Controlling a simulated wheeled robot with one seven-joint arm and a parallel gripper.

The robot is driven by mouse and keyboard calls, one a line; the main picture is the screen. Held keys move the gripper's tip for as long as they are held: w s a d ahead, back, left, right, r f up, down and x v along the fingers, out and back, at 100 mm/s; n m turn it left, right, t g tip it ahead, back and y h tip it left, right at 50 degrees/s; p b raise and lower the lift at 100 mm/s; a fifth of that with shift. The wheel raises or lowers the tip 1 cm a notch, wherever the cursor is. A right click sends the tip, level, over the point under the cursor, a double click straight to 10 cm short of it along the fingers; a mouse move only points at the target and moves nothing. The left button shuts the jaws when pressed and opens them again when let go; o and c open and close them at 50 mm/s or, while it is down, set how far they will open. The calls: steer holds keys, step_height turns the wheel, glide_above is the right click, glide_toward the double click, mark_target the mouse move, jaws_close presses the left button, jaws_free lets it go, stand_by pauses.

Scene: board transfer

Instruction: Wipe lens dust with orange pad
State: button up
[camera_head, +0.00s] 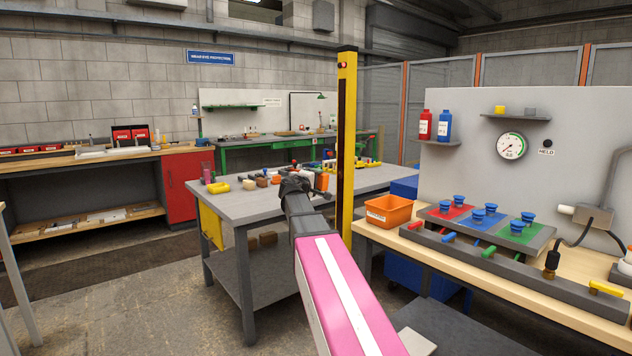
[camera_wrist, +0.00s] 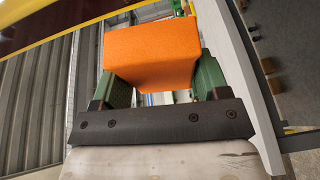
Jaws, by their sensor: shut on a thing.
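My gripper (camera_wrist: 158,88) is shut on an orange pad (camera_wrist: 150,48), a block held between two green fingers in the wrist view. In the head view my arm reaches over the grey workbench, and the orange pad (camera_head: 322,181) shows just beyond my dark wrist. The fingers are mostly hidden there. The pad looks apart from that housing.
The grey workbench (camera_head: 228,196) carries several small coloured items. A yellow post (camera_head: 346,130) rises close beyond my gripper. On the wooden bench (camera_head: 560,300) are an orange bin (camera_head: 388,213), a panel with blue knobs (camera_head: 481,226) and a gauge board (camera_head: 460,170).

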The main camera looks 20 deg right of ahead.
mark_target(342, 176)
steer(key=shift+w+d+r+n+t, duration=0.15)
steer(key=shift+w+n+t, duration=0.15)
steer(key=shift+w+t, duration=0.25)
steer(key=shift+g, duration=0.25)
steer(key=shift+w+d, duration=0.35)
steer(key=shift+d, duration=0.55)
steer(key=shift+w+d, duration=0.3)
steer(key=shift+d, duration=0.65)
steer(key=shift+w+d, duration=0.35)
steer(key=shift+d, duration=0.55)
steer(key=shift+w+d, duration=0.3)
steer(key=shift+d, duration=0.6)
steer(key=shift+s+d, duration=0.3)
steer(key=shift+s, duration=0.6)
steer(key=shift+s+d, duration=0.25)
steer(key=shift+s, duration=0.75)
steer(key=shift+d, duration=0.2)
steer(key=shift+w+a, duration=0.25)
steer(key=shift+w, duration=0.8)
steer(key=shift+w+a, duration=0.25)
steer(key=shift+w, duration=0.75)
